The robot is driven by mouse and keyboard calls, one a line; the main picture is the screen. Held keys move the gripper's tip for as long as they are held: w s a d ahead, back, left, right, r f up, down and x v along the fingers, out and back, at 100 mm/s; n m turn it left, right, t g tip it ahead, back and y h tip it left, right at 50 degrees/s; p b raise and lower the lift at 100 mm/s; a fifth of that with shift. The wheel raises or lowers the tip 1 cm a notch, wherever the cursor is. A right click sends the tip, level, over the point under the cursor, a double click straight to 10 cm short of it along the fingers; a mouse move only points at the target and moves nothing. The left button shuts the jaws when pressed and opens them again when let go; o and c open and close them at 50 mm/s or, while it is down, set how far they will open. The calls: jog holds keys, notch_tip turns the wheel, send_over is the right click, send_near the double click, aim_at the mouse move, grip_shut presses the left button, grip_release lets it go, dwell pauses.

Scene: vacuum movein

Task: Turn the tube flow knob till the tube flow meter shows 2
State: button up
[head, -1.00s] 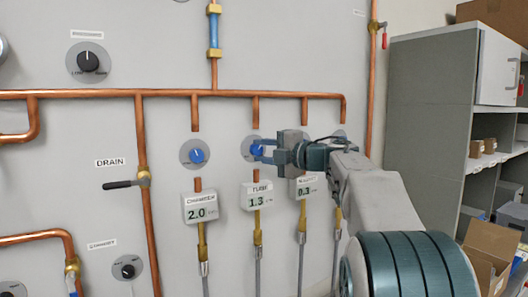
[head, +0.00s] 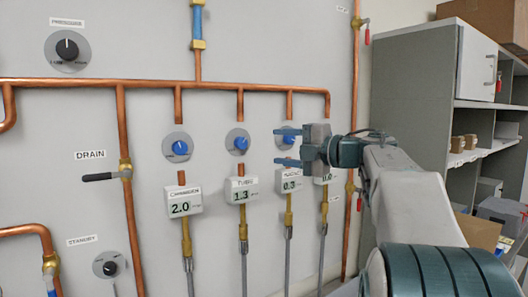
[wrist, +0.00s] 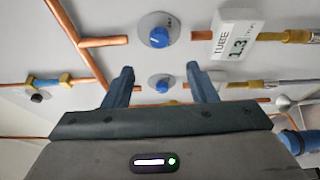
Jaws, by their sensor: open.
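The tube flow knob (head: 238,142) is a blue knob on a grey dial on the wall panel. The tube flow meter (head: 241,190) below it reads 1.3. In the wrist view the knob (wrist: 160,37) and meter (wrist: 236,40) are near the top, beyond my fingers. My gripper (head: 288,147) is open and empty, to the right of the tube knob and apart from it. Its fingers overlap the neighbouring blue knob (head: 289,137) in the head view. That knob (wrist: 160,83) shows between my fingertips (wrist: 158,72) in the wrist view.
The chamber knob (head: 178,148) and its meter (head: 181,203), reading 2.0, are to the left. Copper pipes (head: 150,84) run across the panel. A drain lever (head: 100,177) sticks out at left. A grey shelf (head: 415,110) with boxes stands at right.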

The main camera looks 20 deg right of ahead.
jog(key=shift+v, duration=1.6)
